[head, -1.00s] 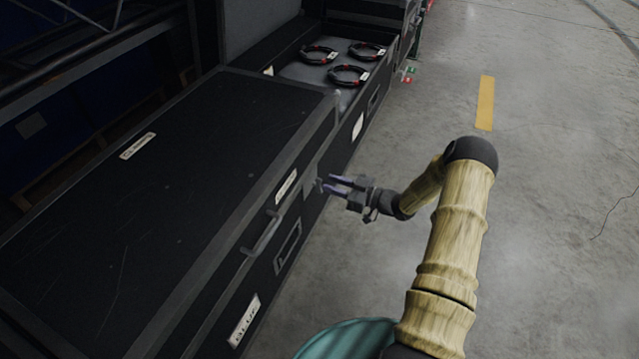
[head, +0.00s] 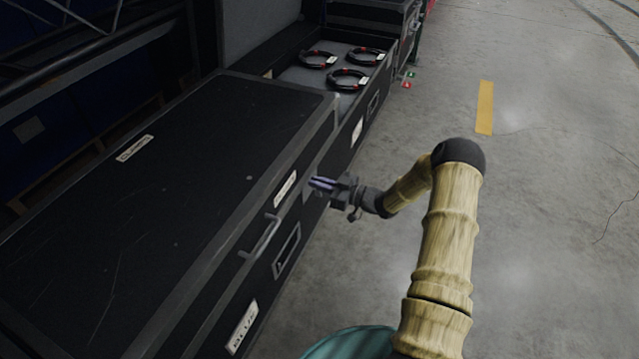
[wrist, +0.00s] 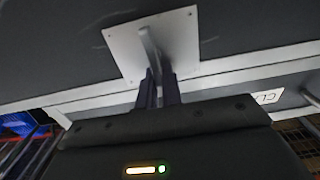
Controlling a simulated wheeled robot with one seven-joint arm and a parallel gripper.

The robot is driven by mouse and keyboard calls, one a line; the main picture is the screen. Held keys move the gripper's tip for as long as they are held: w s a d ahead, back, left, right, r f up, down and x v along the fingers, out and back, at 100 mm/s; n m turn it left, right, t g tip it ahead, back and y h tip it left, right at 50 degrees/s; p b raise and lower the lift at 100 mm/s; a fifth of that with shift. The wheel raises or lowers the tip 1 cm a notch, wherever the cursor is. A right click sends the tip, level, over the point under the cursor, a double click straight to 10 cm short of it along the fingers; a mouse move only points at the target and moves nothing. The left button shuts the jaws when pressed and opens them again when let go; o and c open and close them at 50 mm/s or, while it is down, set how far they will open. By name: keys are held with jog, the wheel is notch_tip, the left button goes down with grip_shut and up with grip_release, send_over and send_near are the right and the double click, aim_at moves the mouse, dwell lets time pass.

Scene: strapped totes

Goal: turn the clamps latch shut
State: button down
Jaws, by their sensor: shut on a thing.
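The closed black tote (head: 130,200) with the CLAMPS label (head: 133,148) on its lid fills the left of the head view. My gripper (head: 322,185) is at its front side, near the right end. In the wrist view the latch (wrist: 150,45) is a grey lever on a light metal plate (wrist: 181,35). My gripper's two dark fingers (wrist: 159,88) are shut on the lever's end. In the head view my fingers hide most of the latch.
A grey handle (head: 262,240) sticks out of the tote's front, left of my gripper. Behind, an open tote (head: 345,112) holds coiled cables (head: 348,78). The concrete floor (head: 550,200) on the right is clear, with a yellow stripe (head: 485,108).

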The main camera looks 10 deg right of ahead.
jog(key=shift+r+m+p, duration=0.1)
jog(key=shift+m+p, duration=0.25)
jog(key=shift+m, duration=0.05)
jog(key=shift+w+d+m+p, duration=0.1)
jog(key=shift+w+m+p, duration=0.1)
jog(key=shift+m+p, duration=0.55)
jog(key=f+m+p, duration=0.1)
jog(key=m, duration=0.4)
jog(key=w+d+f+m+p, duration=0.1)
jog(key=m, duration=0.4)
jog(key=m+p, duration=0.1)
jog(key=m, duration=0.4)
jog(key=shift+w+d+f+m, duration=0.15)
jog(key=shift+w+f+m, duration=0.2)
jog(key=shift+w+f, duration=0.05)
jog(key=c, duration=1.6)
grip_release()
jog(key=shift+o, duration=0.2)
